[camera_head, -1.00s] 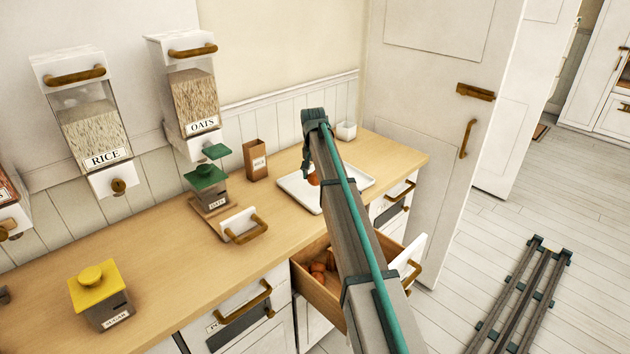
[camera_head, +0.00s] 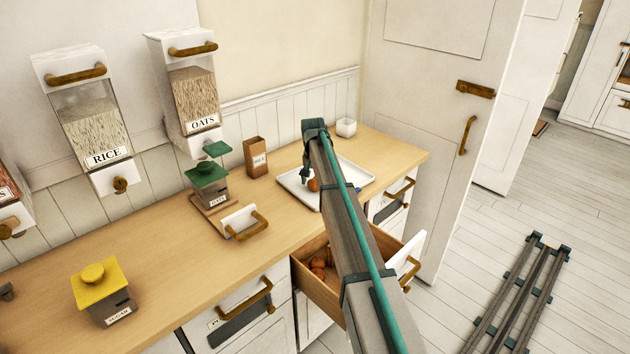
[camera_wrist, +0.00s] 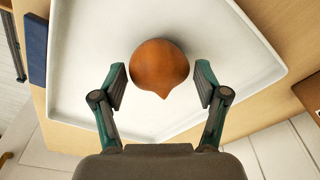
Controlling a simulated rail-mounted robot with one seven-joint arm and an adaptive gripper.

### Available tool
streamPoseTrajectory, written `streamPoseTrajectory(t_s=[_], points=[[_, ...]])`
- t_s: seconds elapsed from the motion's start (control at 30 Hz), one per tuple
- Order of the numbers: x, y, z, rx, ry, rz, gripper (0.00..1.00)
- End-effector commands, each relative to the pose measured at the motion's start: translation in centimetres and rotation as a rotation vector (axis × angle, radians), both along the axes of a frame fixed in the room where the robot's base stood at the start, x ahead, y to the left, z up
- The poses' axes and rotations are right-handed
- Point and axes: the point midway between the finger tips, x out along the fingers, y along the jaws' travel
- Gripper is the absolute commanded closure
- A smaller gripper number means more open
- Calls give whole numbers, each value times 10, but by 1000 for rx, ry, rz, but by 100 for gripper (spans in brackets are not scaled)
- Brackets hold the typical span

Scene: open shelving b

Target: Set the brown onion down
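The brown onion (camera_wrist: 159,66) sits on the white tray (camera_wrist: 80,60) in the wrist view, its pointed tip toward my gripper. My gripper (camera_wrist: 160,84) is open, with one finger on each side of the onion and a visible gap on both sides. In the head view the onion (camera_head: 313,185) shows beside my arm on the tray (camera_head: 292,180), which lies on the wooden counter. My arm hides part of the tray there.
A drawer (camera_head: 318,292) holding several brown onions stands open below the counter. A brown box (camera_head: 255,158) and a white cup (camera_head: 346,128) stand behind the tray. A blue block (camera_wrist: 37,48) lies beside the tray. A green-lidded canister (camera_head: 206,180) stands left.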

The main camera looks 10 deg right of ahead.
Motion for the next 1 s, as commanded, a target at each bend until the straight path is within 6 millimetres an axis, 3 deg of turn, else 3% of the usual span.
streamPoseTrajectory(t_s=[0.37, 0.53, 1.0], points=[[0, 0, 1, 0, 0, 0, 14], [0, 0, 12, 0, -1, 0, 14], [-9, 5, 96, 0, -2, 0, 14]])
